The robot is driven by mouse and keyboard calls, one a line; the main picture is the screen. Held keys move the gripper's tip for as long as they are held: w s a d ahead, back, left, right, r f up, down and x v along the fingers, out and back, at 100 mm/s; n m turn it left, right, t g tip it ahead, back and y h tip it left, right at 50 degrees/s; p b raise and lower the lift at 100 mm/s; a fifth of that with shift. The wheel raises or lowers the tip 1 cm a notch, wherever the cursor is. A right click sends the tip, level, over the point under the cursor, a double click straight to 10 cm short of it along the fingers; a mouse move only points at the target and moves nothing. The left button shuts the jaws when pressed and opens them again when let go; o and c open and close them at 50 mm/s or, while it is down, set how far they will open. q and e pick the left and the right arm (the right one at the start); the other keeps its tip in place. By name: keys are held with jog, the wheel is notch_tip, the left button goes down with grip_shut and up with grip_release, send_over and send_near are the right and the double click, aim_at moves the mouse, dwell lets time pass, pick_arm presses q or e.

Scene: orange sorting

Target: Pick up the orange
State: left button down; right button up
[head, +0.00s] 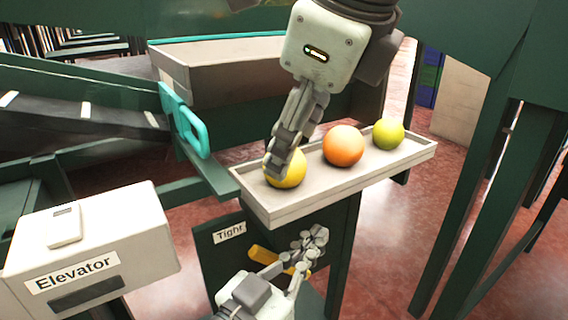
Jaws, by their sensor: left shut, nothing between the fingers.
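The orange (343,146) sits in the middle of a pale shallow tray (268,212). A yellow fruit (290,171) lies to its left and a yellow-green fruit (388,133) to its right. My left gripper (277,167) reaches down from the top with its fingers together and empty. Its fingertips are in front of the yellow fruit and hide part of it; I cannot tell whether they touch. The orange is apart from it, to the right. My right gripper (308,254) is low in the picture, below the tray, by a yellow handle (263,254); its finger opening is unclear.
A white box labelled Elevator (120,225) stands at the left. A teal handle (190,130) is left of the tray. A large grey bin (215,65) is behind. Dark green posts (470,200) stand at the right, with red floor between.

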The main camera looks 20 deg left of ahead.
aim_at(297, 170)
jog(key=x, duration=0.3)
jog(key=shift+w+a+f, duration=0.15)
jog(key=shift+f, duration=0.15)
jog(key=c, duration=1)
jog(key=shift+o, duration=0.2)
jog(key=shift+r, duration=0.15)
